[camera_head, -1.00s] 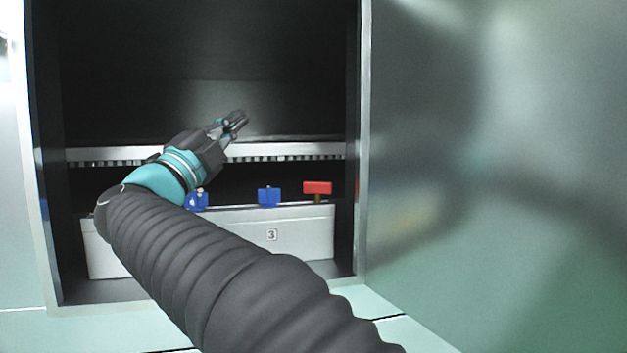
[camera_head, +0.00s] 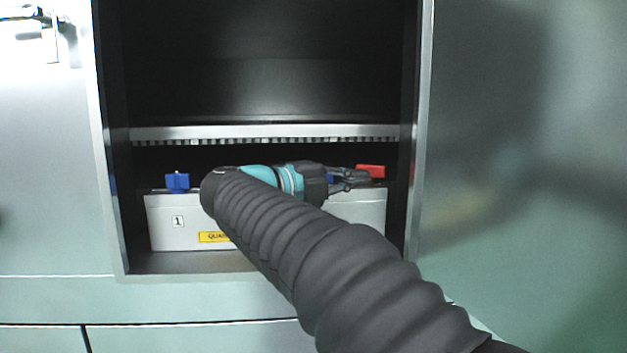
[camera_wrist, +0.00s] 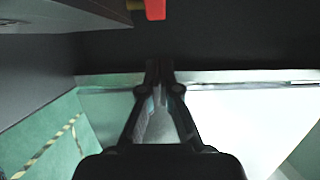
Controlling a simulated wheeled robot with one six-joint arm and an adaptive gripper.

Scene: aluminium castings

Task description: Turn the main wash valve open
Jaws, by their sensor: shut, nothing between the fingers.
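A red valve handle (camera_head: 371,170) stands at the right end of a white box inside the open cabinet. It also shows at the top edge of the wrist view (camera_wrist: 155,9). A blue handle (camera_head: 177,181) stands at the box's left end. Another blue handle (camera_head: 330,178) is mostly hidden behind my gripper. I cannot read which handle is the main wash valve. My gripper (camera_head: 364,179) is shut and empty, its fingertips just below the red handle in the head view. In the wrist view the fingertips (camera_wrist: 160,66) are apart from the red handle.
The white box (camera_head: 165,235) bears a "1" label and a partly hidden yellow label (camera_head: 213,237). A slotted metal rail (camera_head: 260,133) crosses above the handles. The upper cabinet space is empty.

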